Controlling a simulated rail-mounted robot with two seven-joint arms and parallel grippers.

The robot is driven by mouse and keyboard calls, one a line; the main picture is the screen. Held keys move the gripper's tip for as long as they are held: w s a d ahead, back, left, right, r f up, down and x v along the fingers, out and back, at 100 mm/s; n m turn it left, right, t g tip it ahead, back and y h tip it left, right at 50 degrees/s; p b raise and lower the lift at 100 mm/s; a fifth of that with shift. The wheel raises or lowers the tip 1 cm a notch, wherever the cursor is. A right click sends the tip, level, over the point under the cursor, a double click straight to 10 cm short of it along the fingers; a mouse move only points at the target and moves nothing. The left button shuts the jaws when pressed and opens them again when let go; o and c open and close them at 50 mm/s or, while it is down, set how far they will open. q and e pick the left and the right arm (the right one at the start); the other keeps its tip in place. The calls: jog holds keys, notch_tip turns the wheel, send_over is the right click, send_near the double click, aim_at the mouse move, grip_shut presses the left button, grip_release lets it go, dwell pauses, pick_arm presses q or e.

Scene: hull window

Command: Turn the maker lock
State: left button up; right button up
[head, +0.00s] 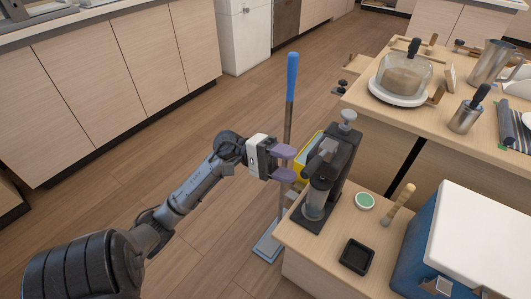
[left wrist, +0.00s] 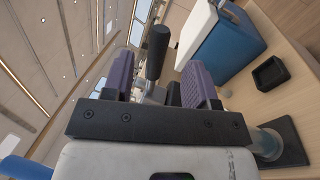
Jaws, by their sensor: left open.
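The maker (head: 342,170) is a dark upright machine with a clear cylinder low on its front and a grey knob on top. It stands at the left edge of the near wooden counter. My left gripper (head: 291,163) is open, with purple fingers, just left of the maker's upper part. In the left wrist view a black handle (left wrist: 157,52) with a metal neck shows between the open fingers, apart from both. I cannot tell whether this handle is the lock, or how deep it sits between the fingers. My right gripper is not in view.
A blue cooler with a white lid (head: 485,235), a black tray (head: 357,256), a small green-topped dish (head: 365,201) and a wooden tool (head: 398,204) share the counter. A blue-handled mop (head: 291,85) stands close behind my gripper. The floor to the left is clear.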

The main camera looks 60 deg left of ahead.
pick_arm(q)
jog(key=p+v, duration=0.1)
jog(key=v, duration=0.5)
jog(key=shift+s+a, duration=0.2)
jog(key=shift+a, duration=0.1)
jog(key=shift+f, duration=0.1)
dwell(0.3)
